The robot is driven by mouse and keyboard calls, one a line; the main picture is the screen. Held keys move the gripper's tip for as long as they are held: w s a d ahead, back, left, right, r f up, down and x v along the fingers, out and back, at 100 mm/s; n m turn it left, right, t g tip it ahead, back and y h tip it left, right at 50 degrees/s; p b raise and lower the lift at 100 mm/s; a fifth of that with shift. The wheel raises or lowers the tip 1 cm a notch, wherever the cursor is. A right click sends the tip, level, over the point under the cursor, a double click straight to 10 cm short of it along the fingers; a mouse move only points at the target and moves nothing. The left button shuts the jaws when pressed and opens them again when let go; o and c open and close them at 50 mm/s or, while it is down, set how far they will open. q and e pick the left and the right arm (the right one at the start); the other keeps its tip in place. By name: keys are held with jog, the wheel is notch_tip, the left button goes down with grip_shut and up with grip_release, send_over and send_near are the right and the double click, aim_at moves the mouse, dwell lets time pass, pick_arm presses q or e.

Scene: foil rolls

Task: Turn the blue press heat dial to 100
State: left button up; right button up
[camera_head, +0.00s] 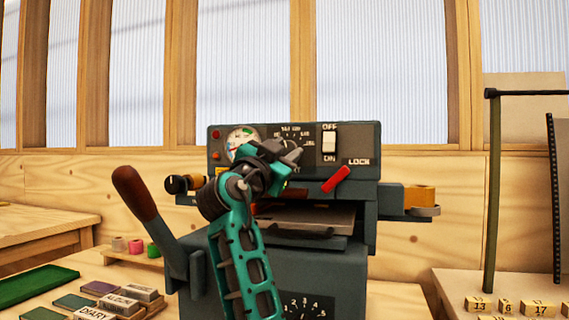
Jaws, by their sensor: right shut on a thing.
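The blue-grey press (222,134) stands in the middle of the head view. Its upper panel carries the heat dial (291,131), with numbers partly readable around its top. My right gripper (290,153) reaches up from below in front of the panel. It is shut at the dial, on what appears to be the dial's knob. The gripper hides most of the knob and the lower part of the scale, so I cannot read the setting. My left gripper is not in view.
A round gauge (241,140) is left of the dial; an OFF/ON switch (329,141) and red lock lever (336,179) are right. A long brown-handled lever (135,193) rises at the left. Numbered blocks (508,306) sit at right, stamps (119,304) at left.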

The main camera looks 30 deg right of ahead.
jog(key=shift+f, duration=0.1)
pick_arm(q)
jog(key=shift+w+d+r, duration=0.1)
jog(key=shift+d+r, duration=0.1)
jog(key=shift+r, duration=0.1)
pick_arm(e)
jog(key=o, duration=1)
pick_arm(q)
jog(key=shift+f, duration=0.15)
pick_arm(e)
jog(key=shift+o, duration=0.2)
jog(key=shift+s+a, duration=0.1)
jog(key=shift+a, duration=0.1)
jog(key=v, duration=1.2)
jog(key=shift+a, duration=0.2)
jog(key=shift+s+f, duration=0.1)
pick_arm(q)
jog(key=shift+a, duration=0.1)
pick_arm(e)
jog(key=shift+a, duration=0.1)
